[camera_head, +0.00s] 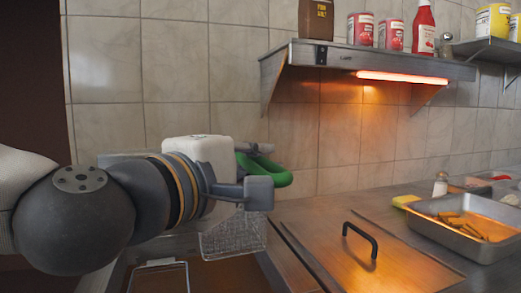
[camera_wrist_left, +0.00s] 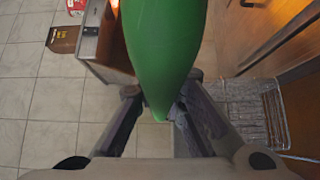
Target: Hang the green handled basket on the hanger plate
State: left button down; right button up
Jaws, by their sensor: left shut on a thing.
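My left gripper (camera_head: 258,170) is shut on the green handle (camera_head: 280,178) of the basket, to the right of my wrist. In the left wrist view the green handle (camera_wrist_left: 165,45) fills the upper middle and runs down between the fingers of my left gripper (camera_wrist_left: 158,108). A wire mesh basket (camera_head: 235,239) shows below the gripper, and wire mesh (camera_wrist_left: 245,118) shows at the right of the wrist view. Its join to the handle is hidden. A grey metal edge (camera_head: 122,158) shows behind my arm; I cannot tell whether it is the hanger plate. My right gripper is not in view.
Another wire frame (camera_head: 160,265) shows at the lower left. A lid with a black handle (camera_head: 360,240) covers the counter's middle. A metal tray (camera_head: 430,222) with food stands at the right. A shelf (camera_head: 370,62) with cans, a bottle and a glowing heat lamp hangs above.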

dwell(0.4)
pick_arm(q)
jog(key=shift+f, duration=0.55)
jog(key=c, duration=1.6)
grip_release()
